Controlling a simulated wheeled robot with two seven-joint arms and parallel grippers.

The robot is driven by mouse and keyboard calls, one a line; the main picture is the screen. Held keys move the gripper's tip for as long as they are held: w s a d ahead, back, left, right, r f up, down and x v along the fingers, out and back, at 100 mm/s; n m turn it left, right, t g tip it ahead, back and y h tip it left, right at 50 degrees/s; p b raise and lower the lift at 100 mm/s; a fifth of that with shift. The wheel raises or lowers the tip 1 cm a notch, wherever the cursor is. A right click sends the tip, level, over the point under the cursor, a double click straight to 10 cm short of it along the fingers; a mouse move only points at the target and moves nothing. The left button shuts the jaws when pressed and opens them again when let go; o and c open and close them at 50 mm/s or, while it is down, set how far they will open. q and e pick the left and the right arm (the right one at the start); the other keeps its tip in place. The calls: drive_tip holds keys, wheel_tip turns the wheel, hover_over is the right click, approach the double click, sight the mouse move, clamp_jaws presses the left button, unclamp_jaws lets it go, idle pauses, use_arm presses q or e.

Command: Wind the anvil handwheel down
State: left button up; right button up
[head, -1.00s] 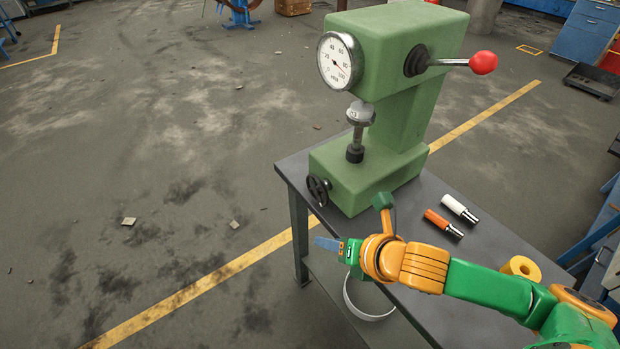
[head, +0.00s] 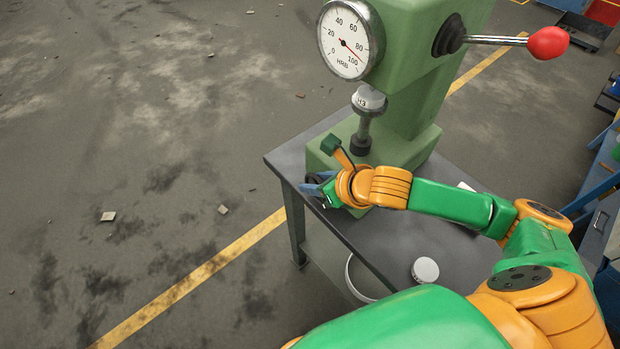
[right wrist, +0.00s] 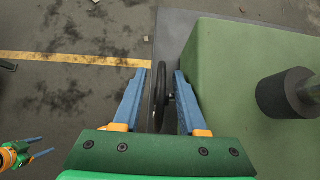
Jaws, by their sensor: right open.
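The green hardness tester (head: 400,130) stands on a dark table. Its black anvil handwheel sits low on the front of the base and shows edge-on in the right wrist view (right wrist: 160,95); in the head view my gripper and wrist mostly cover it. My right gripper (right wrist: 158,95) is open, with one blue finger on each side of the wheel and gaps visible. It also shows in the head view (head: 318,186). The dial gauge (head: 346,40) faces forward above the anvil column (head: 362,125). My left gripper (right wrist: 38,147) shows only in the right wrist view, open and empty, away from the wheel.
The table (head: 292,160) has a round light disc (head: 425,270) near my right arm. A red-knobbed lever (head: 547,43) sticks out to the right of the tester head. Open floor lies left of the table.

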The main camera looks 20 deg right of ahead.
drive_tip(key=shift+x, duration=1.2)
drive_tip(key=shift+r, duration=0.15)
drive_tip(key=shift+c, duration=0.7)
clamp_jaws()
drive_tip(key=shift+d+r+p, duration=0.1)
drive_tip(key=shift+r+p, duration=0.1)
drive_tip(key=shift+p, duration=0.3)
drive_tip(key=g+h+p, duration=0.1)
drive_tip(key=g+p, duration=0.2)
drive_tip(key=p, duration=0.4)
drive_tip(key=shift+w+f, duration=0.1)
drive_tip(key=shift+f+g+p, duration=0.35)
drive_tip(key=shift+g+p, duration=0.2)
drive_tip(key=shift+g, duration=0.05)
drive_tip(key=shift+f+g+h, duration=0.5)
drive_tip(key=shift+g+h, duration=0.2)
drive_tip(key=shift+g, duration=0.5)
drive_tip(key=shift+o, duration=0.7)
unclamp_jaws()
